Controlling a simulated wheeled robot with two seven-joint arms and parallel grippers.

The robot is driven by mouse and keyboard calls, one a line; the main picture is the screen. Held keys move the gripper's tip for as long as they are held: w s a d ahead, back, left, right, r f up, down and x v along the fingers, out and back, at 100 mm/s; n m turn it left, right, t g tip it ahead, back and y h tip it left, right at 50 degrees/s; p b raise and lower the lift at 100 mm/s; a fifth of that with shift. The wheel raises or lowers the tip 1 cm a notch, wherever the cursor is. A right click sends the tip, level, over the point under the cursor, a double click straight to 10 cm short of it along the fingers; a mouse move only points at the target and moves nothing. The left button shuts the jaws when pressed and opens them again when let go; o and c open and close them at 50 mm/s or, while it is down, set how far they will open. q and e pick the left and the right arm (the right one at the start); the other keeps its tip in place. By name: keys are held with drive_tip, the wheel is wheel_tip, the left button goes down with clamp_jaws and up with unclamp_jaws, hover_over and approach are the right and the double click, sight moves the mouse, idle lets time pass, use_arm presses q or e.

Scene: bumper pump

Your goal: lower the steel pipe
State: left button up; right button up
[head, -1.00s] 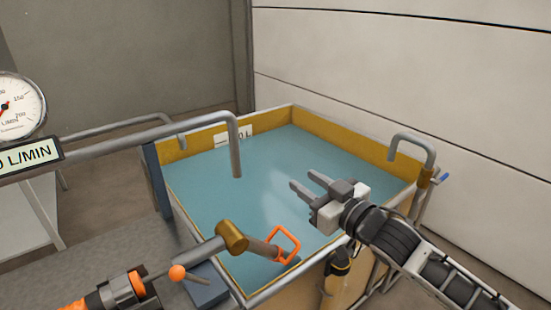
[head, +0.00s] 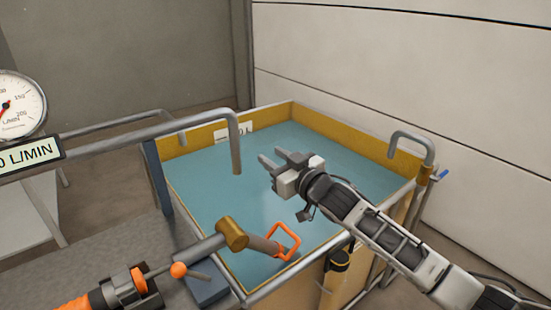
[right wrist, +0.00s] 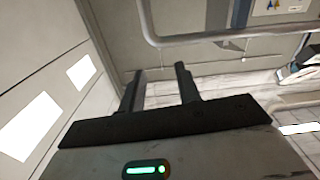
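A short steel pipe (head: 264,246) runs from a brass elbow (head: 232,234) at the tank's near left edge. An orange loop handle (head: 285,242) is on its far end. The pipe slopes slightly down to the right over the blue water. My right gripper (head: 270,157) is above the tank, up the picture from the handle and apart from it. Its two fingers are spread with nothing between them, as the right wrist view also shows (right wrist: 160,72).
The yellow-walled tank (head: 330,129) holds blue water (head: 215,190). A bent grey pipe (head: 236,140) hangs over its left side, another bent pipe (head: 411,137) over the right. An orange ball-tipped lever (head: 178,270) is at lower left. A gauge (head: 15,105) stands at far left.

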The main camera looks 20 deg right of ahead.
clamp_jaws()
idle(0.4)
drive_tip(key=c, duration=0.6)
unclamp_jaws()
drive_tip(key=shift+o, duration=0.8)
unclamp_jaws()
drive_tip(key=b+v, duration=0.1)
drive_tip(key=v, duration=1.5)
drive_tip(key=shift+r, duration=0.1)
